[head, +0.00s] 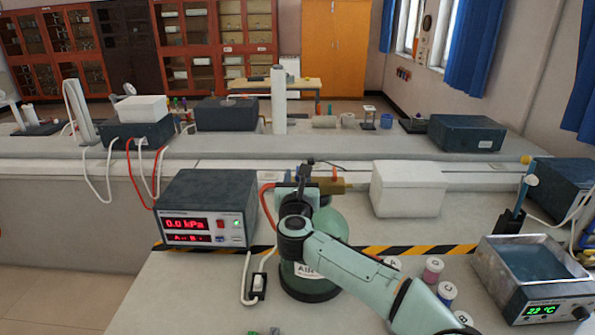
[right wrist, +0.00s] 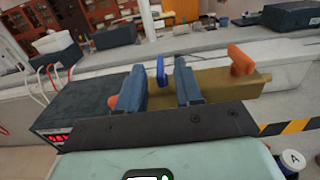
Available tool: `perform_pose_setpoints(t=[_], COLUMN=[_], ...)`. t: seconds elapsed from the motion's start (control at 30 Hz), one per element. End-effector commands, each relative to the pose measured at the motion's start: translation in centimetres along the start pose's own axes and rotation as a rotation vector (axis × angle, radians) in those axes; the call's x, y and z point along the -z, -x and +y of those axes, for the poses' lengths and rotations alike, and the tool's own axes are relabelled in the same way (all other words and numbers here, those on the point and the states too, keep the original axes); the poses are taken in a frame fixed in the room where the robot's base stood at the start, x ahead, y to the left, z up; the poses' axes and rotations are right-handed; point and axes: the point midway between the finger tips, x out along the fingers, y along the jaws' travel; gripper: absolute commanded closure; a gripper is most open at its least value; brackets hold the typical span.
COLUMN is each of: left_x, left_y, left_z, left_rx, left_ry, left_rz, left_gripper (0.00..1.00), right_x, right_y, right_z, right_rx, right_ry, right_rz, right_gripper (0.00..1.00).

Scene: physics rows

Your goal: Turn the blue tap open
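The blue tap (right wrist: 160,72) shows in the right wrist view as a narrow upright blue handle at the brass-coloured pipe block (right wrist: 218,88). My right gripper (right wrist: 159,80) is open, with one dark finger on each side of the handle and a visible gap to both. In the head view my right gripper (head: 307,178) is over the green air cylinder (head: 332,222), in front of the brass block (head: 331,186), and the blue handle cannot be made out there. My left gripper is not in view.
An orange handle (right wrist: 241,59) stands on the block's right end; another orange part (right wrist: 113,102) shows at left. A pressure box (head: 206,207) reading 0.0 kPa stands left of the cylinder. A white box (head: 408,190), several small jars (head: 433,269) and a water bath (head: 530,275) stand right.

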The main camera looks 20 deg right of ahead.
Motion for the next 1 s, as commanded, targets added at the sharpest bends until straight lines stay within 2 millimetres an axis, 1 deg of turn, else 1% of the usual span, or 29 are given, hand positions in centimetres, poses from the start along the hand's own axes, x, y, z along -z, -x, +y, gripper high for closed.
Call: perform_pose_setpoints(t=[0.1, 0.4, 0.43, 0.47, 0.5, 0.53, 0.77, 1.0], left_x=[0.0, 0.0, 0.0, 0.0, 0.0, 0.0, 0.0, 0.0], left_y=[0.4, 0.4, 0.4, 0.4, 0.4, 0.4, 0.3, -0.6], left_z=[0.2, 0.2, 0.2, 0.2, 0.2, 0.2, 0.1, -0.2], left_rx=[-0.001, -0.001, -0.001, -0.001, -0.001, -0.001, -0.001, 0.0], left_ry=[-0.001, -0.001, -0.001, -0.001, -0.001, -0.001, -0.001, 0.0], left_rz=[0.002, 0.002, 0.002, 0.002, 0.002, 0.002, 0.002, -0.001], left_gripper=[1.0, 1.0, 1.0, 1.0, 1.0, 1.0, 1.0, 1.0], right_x=[0.0, 0.1, 0.1, 0.1, 0.1, 0.1, 0.1, 0.2], right_y=[-0.8, -1.0, -1.0, -1.0, -1.0, -1.0, -0.9, -0.9], right_z=[0.0, 0.0, 0.0, 0.0, 0.0, 0.0, 0.0, -0.4], right_rx=[0.0, 0.0, 0.0, 0.0, 0.0, 0.0, -0.006, -0.081], right_ry=[0.0, 0.001, 0.001, 0.001, 0.001, 0.001, 0.001, 0.002], right_rz=[0.001, 0.001, 0.001, 0.001, 0.001, 0.001, 0.0, -0.001], right_gripper=[0.65, 0.65, 0.71, 0.81, 0.94, 1.0, 1.0, 1.0])
